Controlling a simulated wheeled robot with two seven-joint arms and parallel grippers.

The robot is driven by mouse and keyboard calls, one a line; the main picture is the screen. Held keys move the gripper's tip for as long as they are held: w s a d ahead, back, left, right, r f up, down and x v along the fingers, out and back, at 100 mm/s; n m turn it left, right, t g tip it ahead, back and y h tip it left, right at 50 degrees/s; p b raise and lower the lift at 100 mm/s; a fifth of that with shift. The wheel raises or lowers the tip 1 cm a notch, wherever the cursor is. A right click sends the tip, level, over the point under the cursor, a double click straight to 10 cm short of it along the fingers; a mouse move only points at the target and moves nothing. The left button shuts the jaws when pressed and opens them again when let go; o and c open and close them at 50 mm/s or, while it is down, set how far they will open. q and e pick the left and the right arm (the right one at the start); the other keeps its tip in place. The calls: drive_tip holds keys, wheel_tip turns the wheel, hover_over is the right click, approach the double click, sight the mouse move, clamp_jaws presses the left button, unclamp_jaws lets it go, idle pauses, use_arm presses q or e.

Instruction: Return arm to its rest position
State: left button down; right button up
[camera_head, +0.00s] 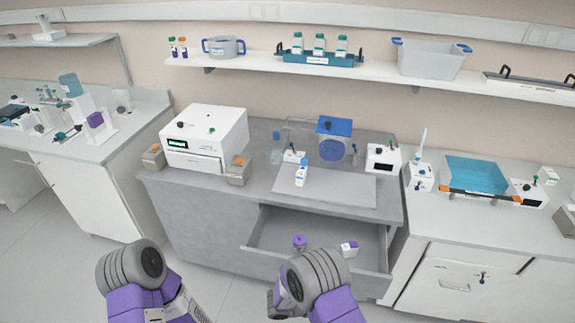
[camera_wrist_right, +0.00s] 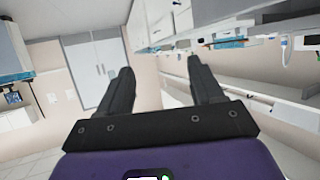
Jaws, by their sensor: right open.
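My right arm (camera_head: 318,280) comes in at the bottom middle of the head view, in front of the open drawer; its fingertips are not clear there. In the right wrist view my right gripper (camera_wrist_right: 160,85) is open, its two dark fingers apart with nothing between them. It points out toward the room, with a wall, cabinets and doors beyond it. My left arm (camera_head: 135,270) comes in at the bottom left of the head view. Its gripper fingers are outside the picture.
The open drawer (camera_head: 270,258) juts from the grey bench and holds a purple-capped item (camera_head: 299,242) and a small white item (camera_head: 349,249). A white machine (camera_head: 205,137) and a white bottle (camera_head: 301,173) stand on the bench. Floor at the left is clear.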

wheel_tip(320, 180, down, 16)
drive_tip(key=n+t+y+b, duration=0.3)
drive_tip(key=n+y+b, duration=0.3)
drive_tip(key=n+y, duration=0.25)
use_arm(q)
wheel_tip(320, 180, down, 10)
drive_tip(key=b, duration=0.4)
use_arm(e)
drive_tip(key=s+a+f+n+g+y, duration=0.1)
drive_tip(key=s+a+n+g+y, duration=0.1)
drive_tip(key=s, duration=0.5)
drive_tip(key=s+a+f+n+g+y, duration=0.2)
drive_tip(key=s+a+n+y, duration=0.1)
drive_tip(key=s+a+y, duration=0.2)
drive_tip(key=s+y, duration=0.2)
drive_tip(key=s, duration=0.1)
drive_tip(key=shift+s+f+g, duration=0.15)
drive_tip(key=shift+s+g, duration=0.05)
drive_tip(key=shift+g, duration=0.1)
use_arm(q)
drive_tip(key=shift+s, duration=0.1)
